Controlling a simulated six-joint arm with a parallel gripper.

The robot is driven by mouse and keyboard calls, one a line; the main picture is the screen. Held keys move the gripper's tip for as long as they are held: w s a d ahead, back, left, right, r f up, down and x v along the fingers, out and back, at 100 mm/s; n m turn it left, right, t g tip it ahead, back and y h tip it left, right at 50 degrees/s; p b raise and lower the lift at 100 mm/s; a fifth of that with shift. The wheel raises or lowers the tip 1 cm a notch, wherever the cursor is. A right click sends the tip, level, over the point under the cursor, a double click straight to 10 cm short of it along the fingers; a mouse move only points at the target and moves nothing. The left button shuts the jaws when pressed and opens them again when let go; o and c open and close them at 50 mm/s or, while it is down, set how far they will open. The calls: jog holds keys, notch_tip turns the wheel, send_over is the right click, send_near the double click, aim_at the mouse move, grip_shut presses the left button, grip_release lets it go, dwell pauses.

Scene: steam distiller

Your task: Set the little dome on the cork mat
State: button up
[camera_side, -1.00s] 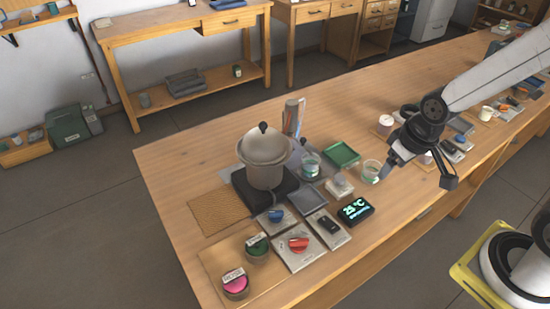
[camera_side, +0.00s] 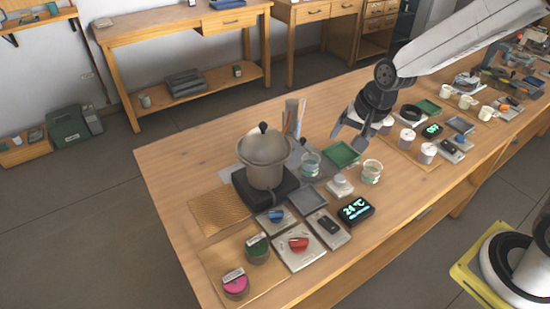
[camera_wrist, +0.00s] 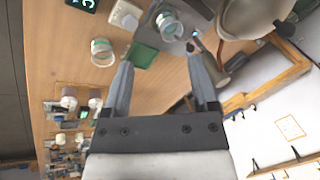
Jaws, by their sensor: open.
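The little dome (camera_side: 264,145) is a beige lid with a black knob. It sits on the beige pot (camera_side: 265,172), which stands on a black heater (camera_side: 268,194). The cork mat (camera_side: 219,212) lies bare on the table, left of the heater. My gripper (camera_side: 350,143) is open and empty above the table, to the right of the pot and over the green tray's far side. In the wrist view my gripper (camera_wrist: 166,85) shows two spread fingers with nothing between them. A pale rounded vessel (camera_wrist: 240,15) shows at the upper right there, cut off by the edge.
Glass jars (camera_side: 311,164) and (camera_side: 371,172), the green tray (camera_side: 343,155) and a grey tray (camera_side: 308,196) stand right of the pot. A tall metal cylinder (camera_side: 291,116) stands behind it. A display (camera_side: 356,209) and switch plates (camera_side: 299,247) lie in front.

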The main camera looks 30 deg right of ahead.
aim_at(265, 123)
jog(key=w+a+r+m+y, duration=0.1)
jog(key=w+a+r+m, duration=0.1)
jog(key=w+a+m, duration=0.2)
jog(key=w+a+r+m+t+y, duration=0.1)
jog(key=w+a+m, duration=0.3)
jog(key=w+m, duration=0.5)
jog(key=shift+w+a+r+m+t, duration=0.3)
jog(key=shift+a+r+m, duration=0.15)
jog(key=shift+m, duration=0.15)
jog(key=shift+x, duration=1.3)
jog(key=shift+f, duration=0.1)
jog(key=shift+x, duration=2.45)
grip_shut()
